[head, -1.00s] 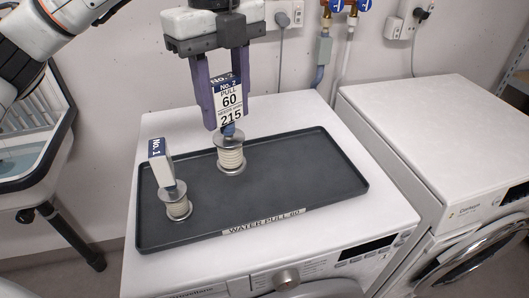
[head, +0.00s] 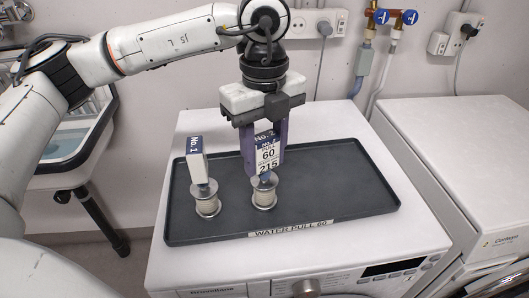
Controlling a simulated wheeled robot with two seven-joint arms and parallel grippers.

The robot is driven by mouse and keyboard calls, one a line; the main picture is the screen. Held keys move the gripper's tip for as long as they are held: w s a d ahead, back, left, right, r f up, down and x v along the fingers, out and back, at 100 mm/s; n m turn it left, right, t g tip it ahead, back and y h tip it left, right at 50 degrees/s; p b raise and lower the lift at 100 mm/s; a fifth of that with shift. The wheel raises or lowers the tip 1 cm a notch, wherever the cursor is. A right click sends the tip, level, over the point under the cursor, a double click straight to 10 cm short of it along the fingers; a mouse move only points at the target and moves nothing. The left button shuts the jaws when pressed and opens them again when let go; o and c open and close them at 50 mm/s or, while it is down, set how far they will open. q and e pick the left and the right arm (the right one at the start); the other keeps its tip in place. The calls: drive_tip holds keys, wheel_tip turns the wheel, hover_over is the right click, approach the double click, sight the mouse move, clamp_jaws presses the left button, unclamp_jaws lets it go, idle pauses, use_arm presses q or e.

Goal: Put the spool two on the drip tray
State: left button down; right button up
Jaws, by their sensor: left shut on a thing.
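Spool two (head: 264,194) is a pale wound spool with metal flanges and a tag block (head: 267,158) marked No. 2, 60 and 215 above it. My left gripper (head: 265,170) is shut on it from above, its purple fingers at either side of the tag. The spool is upright over the dark drip tray (head: 340,190), right of spool one; its base looks at the tray floor, but I cannot tell for sure whether it touches. Spool one (head: 206,202), with its No. 1 tag (head: 196,160), stands in the tray's left part. My right gripper is not in view.
The tray lies on a white washer (head: 310,115) and has a front label reading WATER PULL 60 (head: 290,230). Its right half is bare. A second white machine (head: 460,150) stands at right. A sink (head: 75,140) is at left. Taps (head: 392,18) and sockets (head: 310,22) are on the back wall.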

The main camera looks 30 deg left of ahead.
use_arm(q)
drive_tip(key=shift+f, duration=0.1)
drive_tip(key=c, duration=1.1)
unclamp_jaws()
wheel_tip(320, 180, up, 12)
drive_tip(key=shift+r, duration=0.15)
